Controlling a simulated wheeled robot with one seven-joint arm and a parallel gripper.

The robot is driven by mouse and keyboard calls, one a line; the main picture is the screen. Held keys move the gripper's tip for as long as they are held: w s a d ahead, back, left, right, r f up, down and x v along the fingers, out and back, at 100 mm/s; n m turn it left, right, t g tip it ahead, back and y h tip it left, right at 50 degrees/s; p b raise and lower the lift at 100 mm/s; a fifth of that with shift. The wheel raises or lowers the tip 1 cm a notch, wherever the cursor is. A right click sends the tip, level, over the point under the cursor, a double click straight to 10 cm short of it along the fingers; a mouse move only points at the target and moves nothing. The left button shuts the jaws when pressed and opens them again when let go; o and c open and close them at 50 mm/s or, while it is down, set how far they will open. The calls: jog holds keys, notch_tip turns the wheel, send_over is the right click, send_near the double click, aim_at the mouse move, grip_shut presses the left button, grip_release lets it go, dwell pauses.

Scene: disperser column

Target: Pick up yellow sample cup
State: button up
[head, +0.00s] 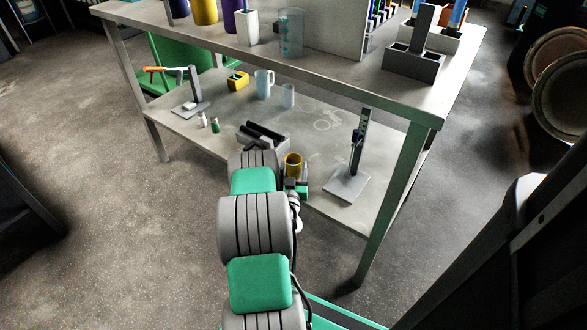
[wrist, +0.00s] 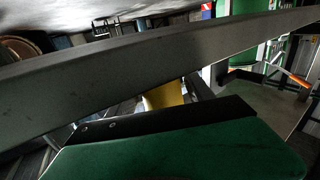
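The yellow sample cup (head: 293,162) stands upright, open end up, over the lower shelf (head: 330,135) in the head view. My gripper (head: 297,187) is low at the near side of the cup, partly hidden behind my arm, and covers the cup's lower part. A piece of yellow, likely the same cup (wrist: 163,95), shows in the wrist view between a dark grey bar and the black-edged green part of my gripper. I cannot tell whether the gripper touches the cup. The fingertips are not clear in either view.
A grey stand (head: 347,183) is right of the cup, and a dark grey holder (head: 262,136) is behind and left. A yellow block (head: 237,81), clear beakers (head: 264,84) and small vials (head: 214,125) stand farther back. The upper tabletop (head: 330,75) overhangs the shelf; a table leg (head: 385,205) is at right.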

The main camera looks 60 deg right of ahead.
grip_shut()
dwell(0.4)
